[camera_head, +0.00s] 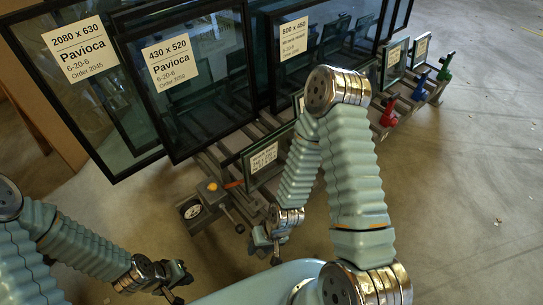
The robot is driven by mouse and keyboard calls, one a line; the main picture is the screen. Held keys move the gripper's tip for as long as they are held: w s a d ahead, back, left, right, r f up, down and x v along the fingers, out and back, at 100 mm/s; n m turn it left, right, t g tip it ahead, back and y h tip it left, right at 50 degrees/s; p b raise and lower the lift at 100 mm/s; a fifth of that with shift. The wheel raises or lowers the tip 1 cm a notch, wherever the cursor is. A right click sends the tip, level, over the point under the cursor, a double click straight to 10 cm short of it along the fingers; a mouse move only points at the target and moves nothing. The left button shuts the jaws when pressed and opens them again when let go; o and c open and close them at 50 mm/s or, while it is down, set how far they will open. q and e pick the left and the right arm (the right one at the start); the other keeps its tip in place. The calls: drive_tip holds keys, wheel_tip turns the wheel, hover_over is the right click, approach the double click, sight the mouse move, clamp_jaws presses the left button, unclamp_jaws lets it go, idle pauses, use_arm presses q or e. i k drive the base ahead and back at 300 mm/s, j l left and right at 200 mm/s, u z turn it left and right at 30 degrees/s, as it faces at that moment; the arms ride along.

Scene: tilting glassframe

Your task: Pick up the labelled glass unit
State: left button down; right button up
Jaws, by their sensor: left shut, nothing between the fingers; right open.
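Several dark-framed glass units with cream labels stand leaning in a rack. A large "2080 x 630 Pavioca" unit (110,128) is at the far left. A "430 x 520 Pavioca" unit (195,110) stands in front of it. An "800 x 450" unit (290,75) is further right. A small labelled unit (249,178) stands low in front; its label is too small to read, and my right arm is close to its right side. My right gripper (268,250) is open and empty, below this small unit. My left gripper (178,284) is shut and empty at lower left, apart from the units.
The metal rack (213,160) has a round gauge-like part (193,211) and an orange-handled clamp (222,186) at its front. Red (389,110), blue (420,86) and green (445,66) clamps stand at right by small labelled units. Concrete floor (470,200) is clear at right.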

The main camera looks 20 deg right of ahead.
sight(266, 161)
drive_tip(key=z, duration=1.25)
drive_tip(key=k+l, duration=0.15)
drive_tip(key=k, duration=0.25)
drive_tip(key=k+l, duration=0.1)
drive_tip(key=k, duration=0.25)
drive_tip(key=k+l, duration=0.15)
drive_tip(key=k, duration=0.25)
